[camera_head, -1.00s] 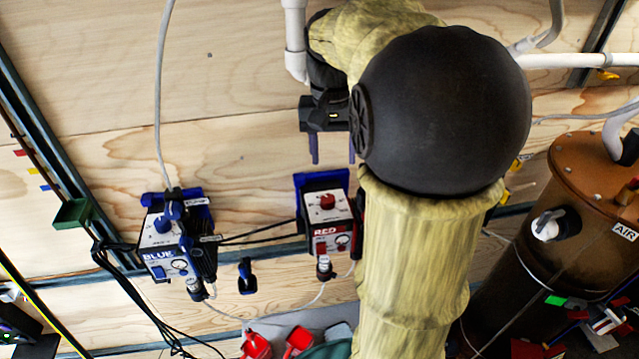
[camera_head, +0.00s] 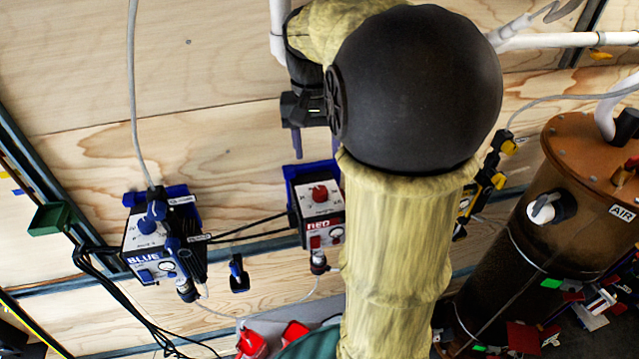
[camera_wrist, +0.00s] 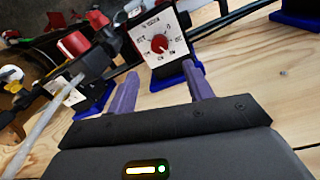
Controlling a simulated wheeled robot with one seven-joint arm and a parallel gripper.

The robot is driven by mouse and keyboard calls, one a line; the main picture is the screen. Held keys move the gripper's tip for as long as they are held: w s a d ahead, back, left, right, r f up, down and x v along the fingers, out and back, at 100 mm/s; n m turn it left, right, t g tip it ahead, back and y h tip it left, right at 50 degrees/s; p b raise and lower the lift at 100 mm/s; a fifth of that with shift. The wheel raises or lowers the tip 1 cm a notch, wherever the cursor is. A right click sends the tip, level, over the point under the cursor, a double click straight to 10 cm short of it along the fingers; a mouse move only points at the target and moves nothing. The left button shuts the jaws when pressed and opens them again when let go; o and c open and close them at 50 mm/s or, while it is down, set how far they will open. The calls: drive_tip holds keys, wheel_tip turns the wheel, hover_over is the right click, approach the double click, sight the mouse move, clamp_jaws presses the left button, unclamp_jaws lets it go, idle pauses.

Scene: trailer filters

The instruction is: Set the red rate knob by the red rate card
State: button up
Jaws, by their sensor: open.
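The red rate knob (camera_head: 319,192) sits on the white dial face of the box marked RED (camera_head: 320,229), mounted at the wall. In the wrist view the red knob (camera_wrist: 160,43) shows on its white dial face (camera_wrist: 155,32), just beyond my fingertips. My gripper (camera_head: 314,143) is open and empty, above the RED box in the head view. In the wrist view my gripper (camera_wrist: 162,83) has its two purple fingers apart, with the knob beyond the gap and not touched. The knob's pointer setting is too small to read surely. I cannot make out a red rate card.
A box marked BLUE (camera_head: 150,259) with a blue knob hangs to the left, with cables running from it. A brown tank marked AIR (camera_head: 545,240) stands at the right. Red objects (camera_head: 252,343) lie low in front. Bare plywood wall (camera_head: 220,120) lies left of my gripper.

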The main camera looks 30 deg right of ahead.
sight(319, 190)
drive_tip(key=f, duration=1)
drive_tip(key=shift+s+d+f, duration=0.15)
drive_tip(key=shift+d+f, duration=0.05)
drive_tip(key=shift+f, duration=0.1)
drive_tip(key=c, duration=1)
drive_tip(key=shift+o, duration=0.2)
drive_tip(key=shift+r+n+p, duration=0.1)
drive_tip(key=shift+n+p, duration=0.2)
drive_tip(key=shift+n, duration=0.1)
drive_tip(key=n+p, duration=0.1)
drive_tip(key=n, duration=0.3)
drive_tip(key=n+p, duration=0.1)
drive_tip(key=n, duration=0.4)
drive_tip(key=o, duration=1)
drive_tip(key=shift+a, duration=0.1)
drive_tip(key=shift+c, duration=0.2)
